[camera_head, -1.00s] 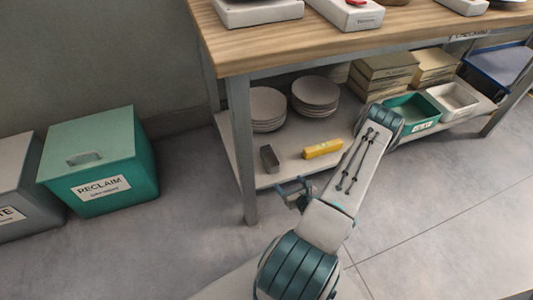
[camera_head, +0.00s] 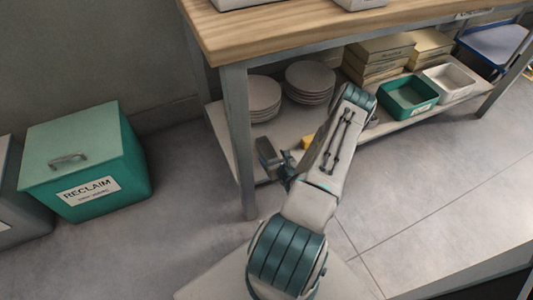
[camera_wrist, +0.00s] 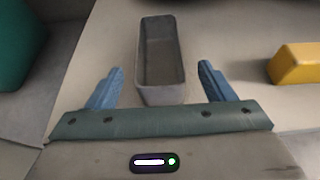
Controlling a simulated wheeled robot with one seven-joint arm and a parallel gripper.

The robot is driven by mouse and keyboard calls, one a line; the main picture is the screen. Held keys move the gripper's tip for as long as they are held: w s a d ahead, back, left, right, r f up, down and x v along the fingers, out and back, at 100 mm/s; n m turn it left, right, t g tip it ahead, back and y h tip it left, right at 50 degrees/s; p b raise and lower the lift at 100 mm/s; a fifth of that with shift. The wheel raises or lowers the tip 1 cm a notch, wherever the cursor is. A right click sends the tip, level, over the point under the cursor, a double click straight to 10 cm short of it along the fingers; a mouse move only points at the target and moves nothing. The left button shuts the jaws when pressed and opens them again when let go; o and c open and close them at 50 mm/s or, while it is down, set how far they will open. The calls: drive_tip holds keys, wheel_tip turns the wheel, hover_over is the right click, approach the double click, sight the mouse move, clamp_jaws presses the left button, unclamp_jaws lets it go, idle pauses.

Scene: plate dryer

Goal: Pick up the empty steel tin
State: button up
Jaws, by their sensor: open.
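The empty steel tin (camera_wrist: 158,52) is a grey, open-topped oblong box on the lower shelf. In the wrist view its near end lies between the two blue fingers of my gripper (camera_wrist: 160,88), with a gap on each side. Its inside looks empty. My gripper is open and holds nothing. In the head view the tin (camera_head: 266,152) stands near the shelf's left front corner, by the table leg. My gripper (camera_head: 286,165) is just in front and to the right of it, partly hidden by my arm.
A yellow block (camera_wrist: 299,63) lies to the right of the tin. Stacked plates (camera_head: 264,98) stand behind it. The table leg (camera_head: 238,140) is close on the left. A green tray (camera_head: 408,95) sits further right. A green RECLAIM bin (camera_head: 85,165) stands on the floor at left.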

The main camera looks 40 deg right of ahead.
sight(269, 157)
drive_tip(key=b+x, duration=0.2)
drive_tip(key=x, duration=0.3)
drive_tip(key=shift+w+r, duration=0.1)
drive_tip(key=shift+r, duration=0.1)
drive_tip(key=c, duration=1.1)
